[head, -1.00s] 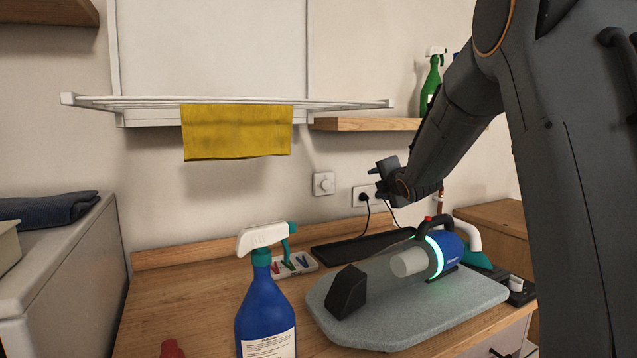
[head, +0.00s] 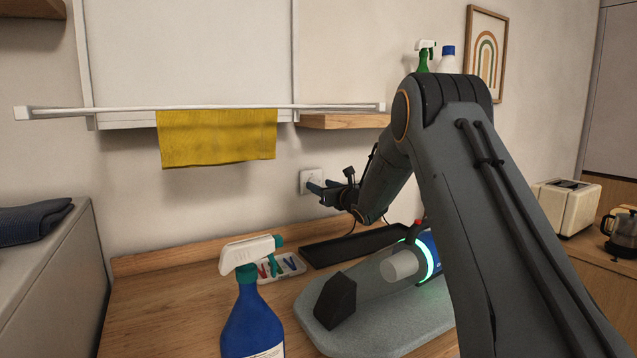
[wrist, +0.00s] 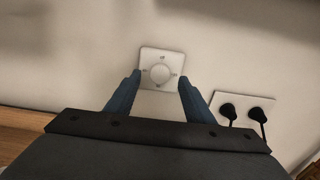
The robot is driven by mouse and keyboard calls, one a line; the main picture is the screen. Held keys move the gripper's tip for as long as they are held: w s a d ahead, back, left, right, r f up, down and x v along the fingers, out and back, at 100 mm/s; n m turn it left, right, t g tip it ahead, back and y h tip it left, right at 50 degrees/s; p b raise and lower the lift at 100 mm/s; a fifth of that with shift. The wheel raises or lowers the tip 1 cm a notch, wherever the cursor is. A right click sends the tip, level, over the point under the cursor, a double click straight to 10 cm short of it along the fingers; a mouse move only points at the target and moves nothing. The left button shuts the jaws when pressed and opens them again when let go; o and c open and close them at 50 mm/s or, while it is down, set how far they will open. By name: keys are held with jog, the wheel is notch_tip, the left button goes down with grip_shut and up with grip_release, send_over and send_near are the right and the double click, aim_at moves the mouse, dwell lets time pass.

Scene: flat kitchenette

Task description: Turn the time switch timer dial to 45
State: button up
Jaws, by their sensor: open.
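The time switch is a white square plate (wrist: 149,82) on the wall, with a round white dial (wrist: 160,73) at its middle. Small marks surround the dial, too small to read. In the head view the plate (head: 306,181) shows partly behind my gripper (head: 322,190). In the wrist view the blue fingers of my gripper (wrist: 158,85) are spread, one to each side of the lower part of the plate. The dial lies between and beyond the fingertips. I see no clear contact with it.
A double socket (wrist: 243,112) with two black plugs is right of the switch. A drying rack with a yellow cloth (head: 218,138) hangs above left.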

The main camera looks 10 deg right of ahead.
aim_at(314, 182)
jog(key=shift+p+x, duration=0.35)
jog(key=shift+x, duration=1.5)
jog(key=shift+c, duration=0.3)
jog(key=c, duration=0.8)
jog(key=shift+d, duration=0.2)
jog(key=shift+c, duration=0.6)
jog(key=shift+a, duration=0.15)
